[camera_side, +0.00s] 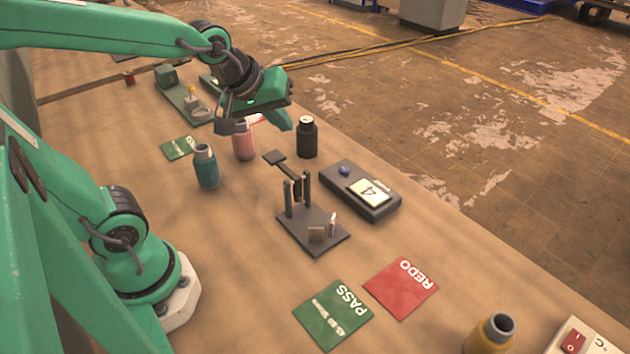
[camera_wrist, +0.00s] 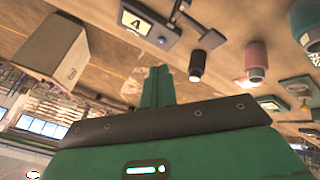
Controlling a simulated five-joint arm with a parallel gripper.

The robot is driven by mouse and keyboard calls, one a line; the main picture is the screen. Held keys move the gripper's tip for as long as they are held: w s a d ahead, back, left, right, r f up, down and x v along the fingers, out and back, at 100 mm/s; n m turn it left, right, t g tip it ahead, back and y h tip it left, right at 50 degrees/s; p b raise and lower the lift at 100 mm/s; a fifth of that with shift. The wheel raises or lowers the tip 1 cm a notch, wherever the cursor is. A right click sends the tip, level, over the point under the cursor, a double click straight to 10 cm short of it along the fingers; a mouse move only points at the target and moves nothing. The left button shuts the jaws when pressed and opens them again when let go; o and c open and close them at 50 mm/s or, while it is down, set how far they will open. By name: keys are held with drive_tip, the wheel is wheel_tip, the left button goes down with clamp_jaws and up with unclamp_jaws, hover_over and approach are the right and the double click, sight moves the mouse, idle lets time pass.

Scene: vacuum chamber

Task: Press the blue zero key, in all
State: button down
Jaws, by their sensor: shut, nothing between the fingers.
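The blue zero key (camera_side: 344,170) is a small round button on a dark grey box (camera_side: 375,208). The box has a lit display (camera_side: 369,191) that shows a 4. In the wrist view the blue key (camera_wrist: 161,41) sits beside the display (camera_wrist: 136,23) near the top. My gripper (camera_side: 287,122) is shut and empty. It is above the table, up and left of the key in the side view, close to the black bottle and clear of the box. The green fingers also show in the wrist view (camera_wrist: 156,80).
A black bottle (camera_side: 307,140), a pink bottle (camera_side: 243,143) and a teal bottle (camera_side: 206,170) stand near my gripper. A dark stand (camera_side: 318,238) is beside the box. A green PASS card (camera_side: 334,314) and a red REDO card (camera_side: 401,288) lie at the front.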

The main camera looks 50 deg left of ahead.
drive_tip(key=w+a+f+n+t, duration=0.1)
drive_tip(key=w+f+n, duration=0.2)
drive_tip(key=w+n, duration=0.6)
drive_tip(key=n+t, duration=0.1)
drive_tip(key=n, duration=0.9)
hover_over(341, 171)
wheel_tip(341, 171, down, 7)
drive_tip(key=shift+f, duration=0.1)
drive_tip(key=shift+f, duration=4.3)
drive_tip(key=shift+f, duration=0.85)
drive_tip(key=shift+r, duration=0.85)
